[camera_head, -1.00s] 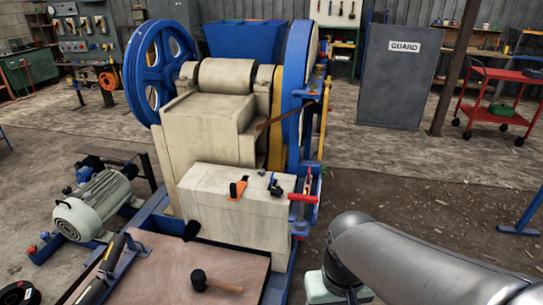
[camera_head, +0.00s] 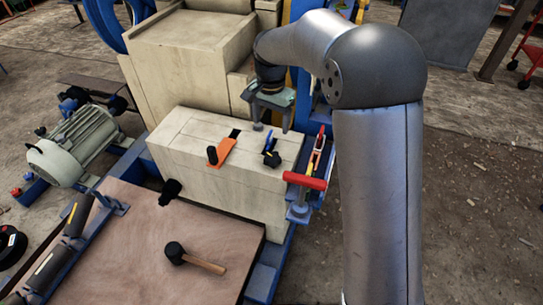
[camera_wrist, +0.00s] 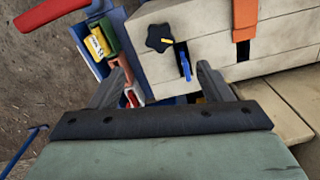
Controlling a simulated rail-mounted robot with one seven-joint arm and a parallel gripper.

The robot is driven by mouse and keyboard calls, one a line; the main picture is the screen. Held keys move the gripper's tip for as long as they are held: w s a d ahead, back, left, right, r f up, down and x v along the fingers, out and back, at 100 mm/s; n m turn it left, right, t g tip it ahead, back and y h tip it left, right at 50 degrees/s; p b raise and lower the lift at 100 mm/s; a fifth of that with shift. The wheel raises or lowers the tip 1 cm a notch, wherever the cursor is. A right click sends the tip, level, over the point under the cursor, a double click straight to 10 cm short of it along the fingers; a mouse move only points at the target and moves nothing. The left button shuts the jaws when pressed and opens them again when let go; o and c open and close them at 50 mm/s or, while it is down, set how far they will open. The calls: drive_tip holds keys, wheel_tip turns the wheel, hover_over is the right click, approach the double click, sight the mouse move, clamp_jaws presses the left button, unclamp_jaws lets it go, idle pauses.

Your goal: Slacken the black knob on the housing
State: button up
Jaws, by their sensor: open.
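The black knob (camera_head: 271,159) sits on top of the pale housing (camera_head: 190,138), near its right end. In the wrist view the black knob (camera_wrist: 160,38) is star-shaped with a small yellow mark, and lies just beyond my fingertips. My gripper (camera_head: 272,128) points down over the back edge of the housing top, behind the knob and apart from it. In the wrist view my gripper (camera_wrist: 162,70) has its two fingers spread wide with nothing held between them. A blue lever (camera_wrist: 185,65) stands beside the knob, in line with the gap between the fingers.
An orange clamp (camera_head: 223,151) with a black handle lies left of the knob. A red-handled lever (camera_head: 305,181) juts out at the housing's right end. A mallet (camera_head: 195,259) lies on the wooden board (camera_head: 130,240). A motor (camera_head: 75,146) stands at left.

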sight(272, 158)
wheel_tip(272, 158, down, 15)
drive_tip(key=shift+d+r, duration=0.1)
idle(0.3)
drive_tip(key=c, duration=1)
